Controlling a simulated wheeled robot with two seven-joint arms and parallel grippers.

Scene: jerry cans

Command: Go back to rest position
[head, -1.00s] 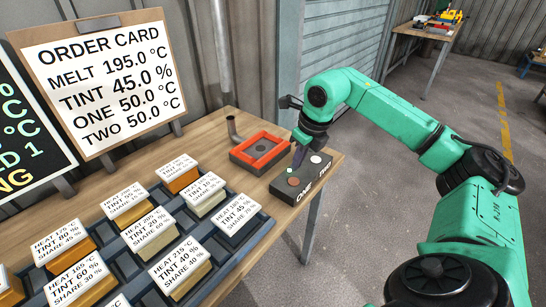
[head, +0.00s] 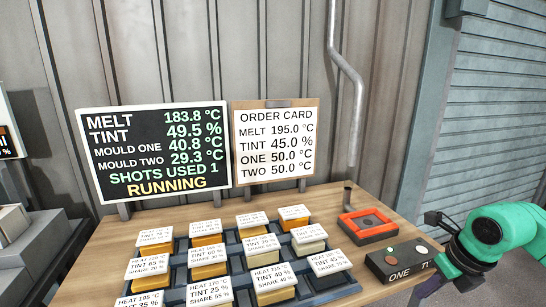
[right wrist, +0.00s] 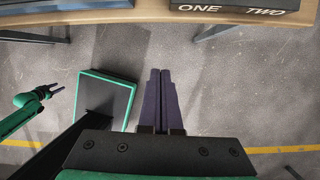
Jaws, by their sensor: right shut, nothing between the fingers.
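My right gripper (head: 417,292) is in the lower right of the head view, in front of and below the bench's right end. Its two dark purple fingers lie together in the right wrist view (right wrist: 160,92), empty and over the floor. The dark control box marked ONE and TWO (head: 397,262) stands on the bench, apart from the fingers. It also shows at the top of the right wrist view (right wrist: 235,5). My left gripper (right wrist: 52,92) is small at the left of the right wrist view, and its finger gap is too small to judge. It is not in the head view.
The wooden bench (head: 345,200) holds a dark tray with several labelled blocks (head: 210,255) and a red-framed mould (head: 368,226). A screen (head: 155,150) reads RUNNING beside the order card (head: 276,142). Grey floor (right wrist: 235,90) lies open under the right gripper.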

